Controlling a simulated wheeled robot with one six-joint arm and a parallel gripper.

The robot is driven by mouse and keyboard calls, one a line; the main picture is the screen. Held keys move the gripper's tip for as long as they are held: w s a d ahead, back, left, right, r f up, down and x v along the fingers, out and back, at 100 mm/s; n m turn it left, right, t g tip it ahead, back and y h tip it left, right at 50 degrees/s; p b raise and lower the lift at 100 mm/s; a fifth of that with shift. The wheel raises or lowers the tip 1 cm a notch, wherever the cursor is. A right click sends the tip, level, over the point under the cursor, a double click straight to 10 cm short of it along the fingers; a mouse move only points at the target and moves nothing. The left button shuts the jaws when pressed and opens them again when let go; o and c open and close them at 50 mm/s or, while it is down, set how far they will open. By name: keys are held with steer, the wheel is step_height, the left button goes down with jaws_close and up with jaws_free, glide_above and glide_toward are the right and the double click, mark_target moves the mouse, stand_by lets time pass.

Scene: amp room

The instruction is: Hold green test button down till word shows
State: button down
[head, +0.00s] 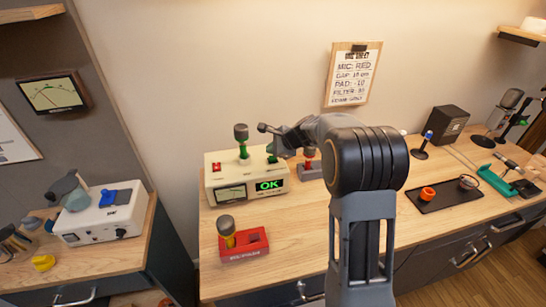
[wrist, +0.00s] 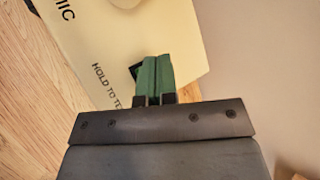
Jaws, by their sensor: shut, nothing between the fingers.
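The cream tester box (head: 215,172) stands on the wooden bench. The green test button (head: 272,160) shows as a small green spot on the box top, below the end of my arm. My gripper (wrist: 156,98) is shut and empty, over the box top. I cannot tell where the fingertips meet the button, or whether it is pressed down.
A microphone (head: 241,133) stands upright on the box, left of my arm. A red switch (head: 217,168) and a meter (head: 231,195) are on the box. A red block (head: 244,247) with a yellow-handled microphone (head: 227,228) stands in front. Bench right of it is clear.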

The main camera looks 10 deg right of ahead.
mark_target(277, 172)
steer(key=shift+r+p, duration=2.05)
steer(key=shift+r, duration=0.45)
steer(key=shift+s+f+n, duration=0.3)
steer(key=shift+n, duration=0.4)
steer(key=s+f+n, duration=0.1)
steer(key=s+f+n+g, duration=0.1)
steer(key=s, duration=0.1)
steer(key=s+f+n+g+h, duration=0.1)
steer(key=s, duration=0.1)
steer(key=shift+n, duration=0.4)
steer(key=s+r+n+h, duration=0.1)
steer(key=s+r+n, duration=0.2)
steer(key=s, duration=0.5)
steer(key=s+r+n+h, duration=0.2)
steer(key=s+n, duration=0.4)
steer(key=s, duration=0.3)
steer(key=s+r+n+h, duration=0.2)
steer(key=s+r+n, duration=0.1)
steer(key=s, duration=0.6)
steer(key=shift+d+r+n, duration=0.15)
steer(key=shift+r+n, duration=0.25)
steer(key=shift+n, duration=0.3)
